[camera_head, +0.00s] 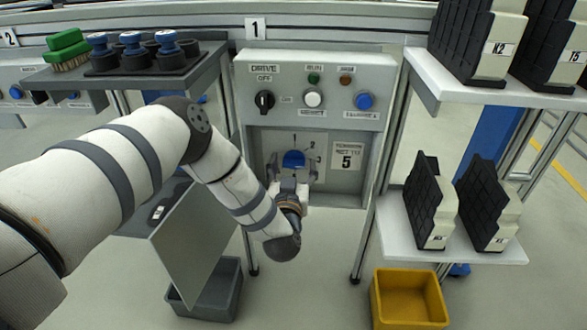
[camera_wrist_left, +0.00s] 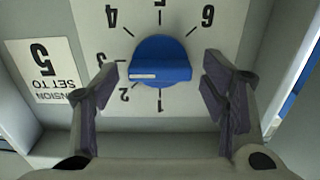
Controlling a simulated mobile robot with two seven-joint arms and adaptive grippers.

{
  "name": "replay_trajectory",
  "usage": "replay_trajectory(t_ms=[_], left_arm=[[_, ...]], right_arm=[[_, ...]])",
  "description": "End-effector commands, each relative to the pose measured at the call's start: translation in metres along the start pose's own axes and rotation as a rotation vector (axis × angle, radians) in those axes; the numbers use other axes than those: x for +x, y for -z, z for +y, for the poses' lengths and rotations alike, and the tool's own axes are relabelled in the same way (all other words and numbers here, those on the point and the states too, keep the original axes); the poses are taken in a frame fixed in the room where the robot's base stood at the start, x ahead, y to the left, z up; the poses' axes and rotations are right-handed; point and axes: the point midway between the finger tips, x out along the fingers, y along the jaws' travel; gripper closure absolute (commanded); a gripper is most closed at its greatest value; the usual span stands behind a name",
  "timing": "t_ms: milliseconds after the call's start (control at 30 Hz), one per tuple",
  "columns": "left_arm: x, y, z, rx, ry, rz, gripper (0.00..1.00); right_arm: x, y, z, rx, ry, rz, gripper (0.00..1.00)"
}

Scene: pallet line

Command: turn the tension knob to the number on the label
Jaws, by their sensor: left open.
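The blue tension knob (camera_head: 293,159) sits on the lower part of the grey control panel, with a number dial around it. In the left wrist view the knob (camera_wrist_left: 165,57) appears upside down among numbers 1 to 6. Its white mark points left, roughly between 2 and 3; the exact reading is hard to tell. The label (camera_head: 347,156) beside it says set to 5; it also shows in the left wrist view (camera_wrist_left: 42,65). My left gripper (camera_head: 289,178) is open at the knob, its fingers (camera_wrist_left: 161,75) apart on either side with visible gaps. My right gripper is out of view.
Above the dial are a black drive switch (camera_head: 264,100), a white button (camera_head: 313,98) and a blue button (camera_head: 364,101). A shelf (camera_head: 450,240) with black-and-white blocks stands right. A yellow bin (camera_head: 408,300) and a grey bin (camera_head: 213,300) are on the floor.

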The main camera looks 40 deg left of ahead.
Motion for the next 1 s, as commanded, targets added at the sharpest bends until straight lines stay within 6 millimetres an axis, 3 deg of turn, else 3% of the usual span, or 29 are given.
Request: replay_trajectory(t_ms=[133, 333, 667, 1000], left_arm=[[0.000, 0.000, 0.000, 0.000, 0.000, 0.000, 0.36], [-0.001, 0.000, 0.000, 0.000, 0.000, -0.001, 0.81], [-0.001, 0.001, 0.000, 0.030, -0.001, -0.001, 0.81], [-0.001, 0.003, 0.002, 0.250, -0.003, 0.001, 0.81]], right_arm=[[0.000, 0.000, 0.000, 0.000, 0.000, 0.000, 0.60], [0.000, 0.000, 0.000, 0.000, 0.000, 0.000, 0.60], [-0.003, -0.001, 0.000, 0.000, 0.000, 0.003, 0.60], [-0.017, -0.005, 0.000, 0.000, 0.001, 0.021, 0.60]])
